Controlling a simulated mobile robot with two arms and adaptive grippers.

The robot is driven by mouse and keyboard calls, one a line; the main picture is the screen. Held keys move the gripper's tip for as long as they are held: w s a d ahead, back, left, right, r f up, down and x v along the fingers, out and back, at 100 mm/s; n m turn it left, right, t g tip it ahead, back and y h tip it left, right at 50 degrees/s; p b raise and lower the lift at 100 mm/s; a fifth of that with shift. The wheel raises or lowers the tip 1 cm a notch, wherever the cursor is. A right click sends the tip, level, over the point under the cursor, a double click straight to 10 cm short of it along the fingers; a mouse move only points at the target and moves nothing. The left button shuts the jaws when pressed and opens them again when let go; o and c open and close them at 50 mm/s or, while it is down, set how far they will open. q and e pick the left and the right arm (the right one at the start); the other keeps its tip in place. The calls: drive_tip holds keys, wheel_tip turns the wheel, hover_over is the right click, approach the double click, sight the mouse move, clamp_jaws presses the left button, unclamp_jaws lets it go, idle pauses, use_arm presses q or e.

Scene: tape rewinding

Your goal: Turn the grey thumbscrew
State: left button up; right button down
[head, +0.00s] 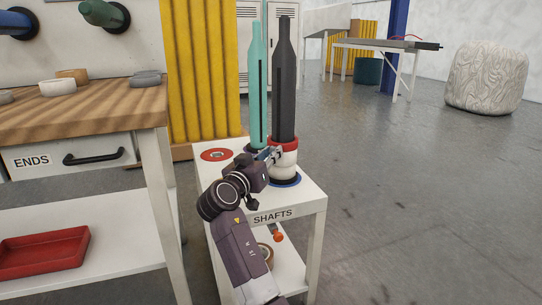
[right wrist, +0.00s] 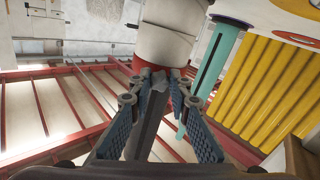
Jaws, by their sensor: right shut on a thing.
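The grey thumbscrew (right wrist: 159,82) shows in the right wrist view as a small grey piece at the red collar (right wrist: 180,72), between my fingertips. My right gripper (head: 275,154) is shut on it; the gripper also shows in the right wrist view (right wrist: 160,92). In the head view my fingers reach the collar at the foot of the dark grey shaft (head: 285,90) and hide the thumbscrew. The shaft stands upright on a white base (head: 285,170). My left gripper is not in view.
A teal shaft (head: 256,85) stands close behind on the same white cart (head: 305,198), labelled SHAFTS. A red ring (head: 216,155) lies on the cart's top at left. A wooden-topped bench (head: 90,110) stands at left.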

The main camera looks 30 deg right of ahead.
drive_tip(key=shift+f, duration=0.1)
drive_tip(key=c, duration=1.8)
unclamp_jaws()
drive_tip(key=shift+o, duration=0.2)
drive_tip(key=v, duration=0.7)
drive_tip(key=shift+a, duration=0.25)
drive_tip(key=shift+s, duration=0.15)
